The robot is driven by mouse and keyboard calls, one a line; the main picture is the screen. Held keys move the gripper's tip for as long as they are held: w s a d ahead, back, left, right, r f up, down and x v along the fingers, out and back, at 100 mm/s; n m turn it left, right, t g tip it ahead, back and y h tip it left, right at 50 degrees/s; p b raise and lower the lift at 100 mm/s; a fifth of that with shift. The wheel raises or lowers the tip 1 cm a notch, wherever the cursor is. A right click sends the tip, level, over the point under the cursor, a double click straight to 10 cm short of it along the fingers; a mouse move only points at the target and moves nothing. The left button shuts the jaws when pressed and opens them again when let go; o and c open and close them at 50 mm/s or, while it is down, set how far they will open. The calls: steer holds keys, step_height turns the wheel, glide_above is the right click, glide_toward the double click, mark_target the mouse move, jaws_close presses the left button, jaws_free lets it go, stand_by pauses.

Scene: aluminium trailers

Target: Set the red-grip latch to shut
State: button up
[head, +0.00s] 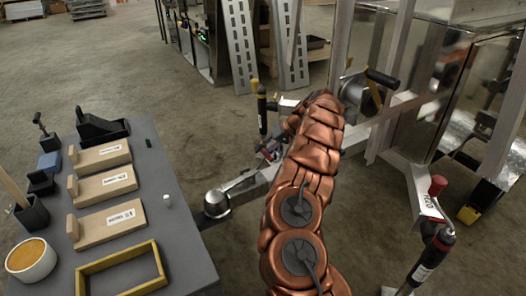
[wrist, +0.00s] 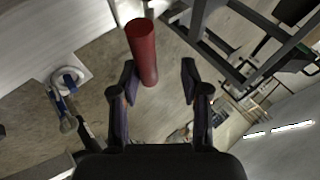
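A red cylindrical grip (wrist: 143,52) shows in the wrist view, its lower end between my fingertips and closer to the left one. My gripper (wrist: 159,82) is open, with clear space between its fingers; I cannot tell whether either touches the grip. In the head view a red knob-like grip (head: 437,186) stands on the trailer frame at right, beside a white label. I cannot tell whether it is the same grip. My copper arm hides most of my gripper in the head view.
A grey table (head: 180,235) at left holds labelled wooden blocks (head: 112,220), a yellow frame (head: 118,272) and a bowl (head: 31,258). A black-handled lever (head: 432,262) stands low at right. A yellow-black wheel chock (head: 480,203) lies on the floor.

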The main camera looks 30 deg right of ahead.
steer(key=v, duration=1.1)
